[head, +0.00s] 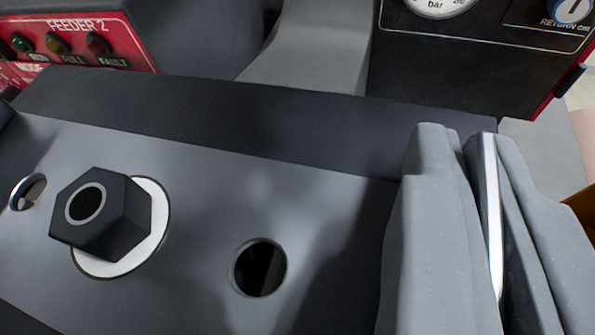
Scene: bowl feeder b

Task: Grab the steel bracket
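My gripper (468,150) is at the right of the head view, with its two pale grey fingers close together. A thin upright plate with a bright edge stands between them. It looks like the steel bracket (493,205), seen nearly edge-on and gripped. Most of it is hidden by the fingers, so its full shape does not show.
Left of my gripper is a grey plate (200,190) with a dark hex bolt (103,212), a white washer (148,232) and round holes. Behind stand a red FEEDER 2 panel (85,30) and a dark gauge panel (470,55).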

